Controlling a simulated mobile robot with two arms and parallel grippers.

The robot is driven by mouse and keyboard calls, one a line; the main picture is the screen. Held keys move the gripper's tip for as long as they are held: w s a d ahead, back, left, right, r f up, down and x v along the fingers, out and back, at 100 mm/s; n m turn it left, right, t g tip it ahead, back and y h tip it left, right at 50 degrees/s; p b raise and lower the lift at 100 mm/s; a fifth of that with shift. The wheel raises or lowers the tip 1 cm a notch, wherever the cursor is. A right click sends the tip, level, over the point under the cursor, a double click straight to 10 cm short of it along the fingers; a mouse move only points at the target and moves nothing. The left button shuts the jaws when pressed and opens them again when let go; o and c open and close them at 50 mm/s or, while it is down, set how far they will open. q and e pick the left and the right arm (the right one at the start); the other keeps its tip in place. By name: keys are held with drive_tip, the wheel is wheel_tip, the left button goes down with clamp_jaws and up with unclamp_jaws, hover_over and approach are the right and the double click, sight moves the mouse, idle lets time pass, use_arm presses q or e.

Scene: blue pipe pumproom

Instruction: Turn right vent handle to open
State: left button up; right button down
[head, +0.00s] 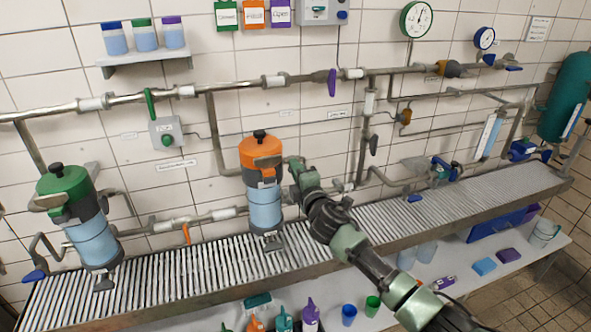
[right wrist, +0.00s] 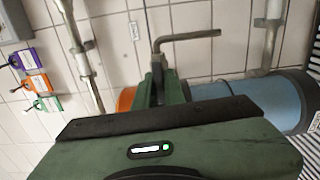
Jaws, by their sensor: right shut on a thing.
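Two filter housings stand along the wall in the head view. The right one has an orange top (head: 259,153), a black knob (head: 260,135) and a blue clear body (head: 265,205). My right gripper (head: 294,166) is at the right side of its orange top. In the right wrist view, a grey L-shaped metal lever (right wrist: 190,36) sticks out just beyond my gripper's fingers, which are shut on a part mostly hidden by the gripper body. I take this to be the vent handle. The orange top (right wrist: 125,99) and blue body (right wrist: 245,103) show behind. My left gripper is not in view.
A green-topped housing (head: 70,187) stands at the left. Grey pipes (head: 236,84) run along the tiled wall behind my gripper. A slatted metal shelf (head: 185,275) runs beneath the housings. Bottles and cups stand on a lower white shelf (head: 388,318).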

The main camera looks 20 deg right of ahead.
drive_tip(key=shift+f, duration=0.1)
drive_tip(key=c, duration=1.5)
unclamp_jaws()
drive_tip(key=s+b, duration=0.1)
drive_tip(key=s, duration=0.7)
drive_tip(key=shift+w+d, duration=0.1)
